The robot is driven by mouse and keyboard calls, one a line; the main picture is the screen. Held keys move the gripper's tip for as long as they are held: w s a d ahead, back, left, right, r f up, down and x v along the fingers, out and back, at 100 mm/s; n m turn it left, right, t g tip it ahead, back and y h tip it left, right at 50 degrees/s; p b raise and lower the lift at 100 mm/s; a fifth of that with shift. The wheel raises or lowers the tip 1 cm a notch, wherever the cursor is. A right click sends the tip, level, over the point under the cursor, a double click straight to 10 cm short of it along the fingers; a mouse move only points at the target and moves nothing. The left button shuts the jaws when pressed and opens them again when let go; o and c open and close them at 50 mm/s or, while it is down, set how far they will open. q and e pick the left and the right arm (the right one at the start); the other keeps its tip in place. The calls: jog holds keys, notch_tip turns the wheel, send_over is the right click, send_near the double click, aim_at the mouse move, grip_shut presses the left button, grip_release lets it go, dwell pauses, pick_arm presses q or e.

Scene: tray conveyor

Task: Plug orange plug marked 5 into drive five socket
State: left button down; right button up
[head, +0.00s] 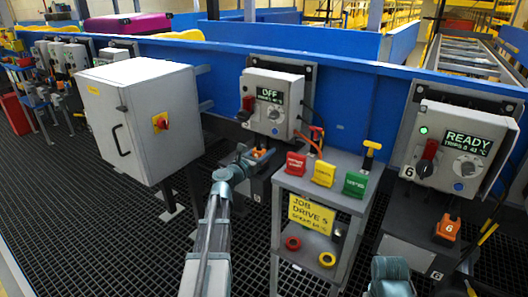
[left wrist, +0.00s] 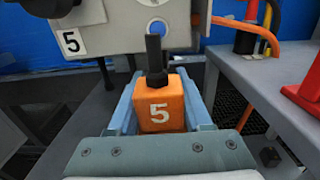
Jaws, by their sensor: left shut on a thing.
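The orange plug marked 5 (left wrist: 160,108) is between the two blue-grey fingers of my left gripper (left wrist: 158,100), with its number facing the wrist camera. A black stem stands up from its top. In the head view the plug (head: 262,153) shows small at the tip of my left gripper (head: 248,160), just below the drive five box (head: 287,95). The box's display reads OFF. I cannot tell whether the plug touches a socket.
A grey stand (head: 322,187) right of my left arm holds red, yellow and green blocks, and a JOB DRIVE 5 sign. A white cabinet (head: 138,110) stands left. The drive 6 box (head: 458,150) reads READY, with orange plug 6 (head: 447,229) below it.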

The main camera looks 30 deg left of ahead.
pick_arm(q)
jog(key=shift+f+b, duration=0.4)
jog(key=shift+f, duration=0.05)
jog(key=shift+c, duration=1.2)
grip_release()
jog(key=s+a, duration=0.1)
jog(key=s, duration=1.2)
jog(key=shift+s, duration=0.4)
jog(key=shift+s, duration=0.1)
